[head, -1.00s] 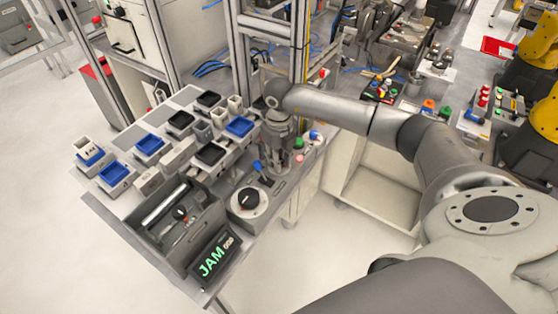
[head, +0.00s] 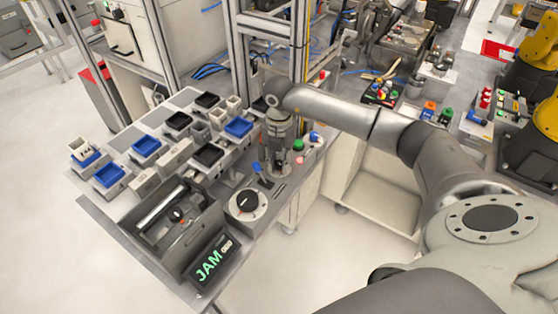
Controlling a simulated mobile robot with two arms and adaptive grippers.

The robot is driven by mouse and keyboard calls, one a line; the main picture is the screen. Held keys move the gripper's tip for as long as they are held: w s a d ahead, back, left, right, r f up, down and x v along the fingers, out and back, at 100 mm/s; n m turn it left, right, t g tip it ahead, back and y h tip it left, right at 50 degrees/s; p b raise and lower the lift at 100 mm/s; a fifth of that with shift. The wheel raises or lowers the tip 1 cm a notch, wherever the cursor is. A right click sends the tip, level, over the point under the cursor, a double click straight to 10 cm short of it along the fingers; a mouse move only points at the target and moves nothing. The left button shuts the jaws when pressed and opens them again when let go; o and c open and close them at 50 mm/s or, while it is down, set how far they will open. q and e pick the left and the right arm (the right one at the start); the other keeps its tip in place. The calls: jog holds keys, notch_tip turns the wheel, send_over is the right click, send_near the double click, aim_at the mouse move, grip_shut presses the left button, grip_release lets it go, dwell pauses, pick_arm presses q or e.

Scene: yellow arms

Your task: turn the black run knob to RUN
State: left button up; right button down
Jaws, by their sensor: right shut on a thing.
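My right gripper (head: 276,168) points down onto the control strip of the bench, between the blue lever and the green button. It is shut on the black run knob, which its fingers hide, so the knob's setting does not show. A separate large black knob (head: 247,200) on a round white dial stands in front, clear of the gripper. The display (head: 213,261) reads JAM in green letters. My left gripper is not in view.
A blue lever (head: 262,174) stands close left of my right gripper. A green button (head: 298,145) and a lit red one (head: 299,160) are close on its right. A grey tray (head: 150,232) and several small bins fill the bench's left.

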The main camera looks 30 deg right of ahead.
aim_at(280, 162)
jog(key=shift+w+r+m, duration=0.1)
jog(key=shift+m, duration=0.9)
jog(key=c, duration=1.3)
grip_release()
jog(key=shift+o, duration=0.2)
notch_tip(280, 162, up, 12)
